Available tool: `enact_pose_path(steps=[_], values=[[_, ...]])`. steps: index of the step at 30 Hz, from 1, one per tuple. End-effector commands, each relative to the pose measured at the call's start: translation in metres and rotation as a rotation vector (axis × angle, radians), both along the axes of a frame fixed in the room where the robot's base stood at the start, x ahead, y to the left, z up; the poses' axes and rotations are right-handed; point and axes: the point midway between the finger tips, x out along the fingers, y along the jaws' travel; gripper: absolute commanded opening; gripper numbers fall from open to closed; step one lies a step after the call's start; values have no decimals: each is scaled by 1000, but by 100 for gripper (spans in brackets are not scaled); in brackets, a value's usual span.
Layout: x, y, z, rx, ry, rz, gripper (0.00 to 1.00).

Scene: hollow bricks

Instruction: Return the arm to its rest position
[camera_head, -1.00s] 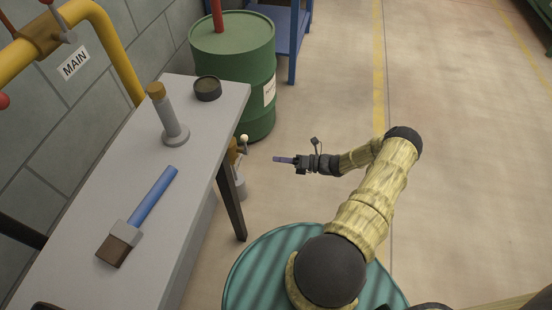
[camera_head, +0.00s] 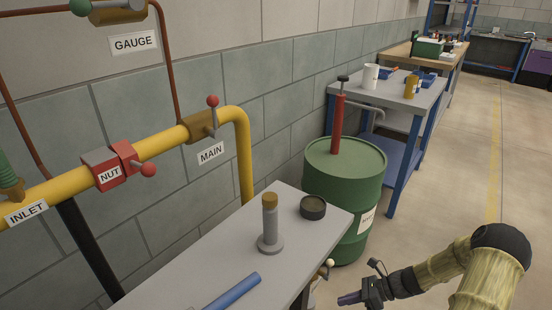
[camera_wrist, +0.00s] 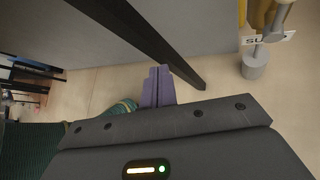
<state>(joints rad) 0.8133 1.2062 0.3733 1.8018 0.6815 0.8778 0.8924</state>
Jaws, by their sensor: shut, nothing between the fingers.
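My gripper (camera_head: 349,299) is at the bottom right of the head view, beside the grey bench (camera_head: 215,262) and in front of the green drum (camera_head: 343,190). Its purple fingers are together with nothing between them. The fingers also show in the wrist view (camera_wrist: 159,88), pointing toward a dark bench leg (camera_wrist: 150,42). My arm is bent, with its elbow at the right edge of the head view.
The bench holds a grey post with a brass top (camera_head: 270,225), a dark round cup (camera_head: 313,207) and a blue handle (camera_head: 233,291). A yellow pipe (camera_head: 75,184) with valves runs along the wall. Floor at right (camera_head: 450,200) is clear.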

Motion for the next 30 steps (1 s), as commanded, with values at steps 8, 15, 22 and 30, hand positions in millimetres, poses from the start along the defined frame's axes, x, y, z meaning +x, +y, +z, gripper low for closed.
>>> enact_pose_path(steps=[8, 15, 22, 30], values=[[-26, 18, 51, -297, -235, 427, 0], [-48, 28, 98, -502, -450, 790, 0], [-69, 37, 145, -662, -668, 1135, 0], [-95, 49, 195, -808, -919, 1505, 0]])
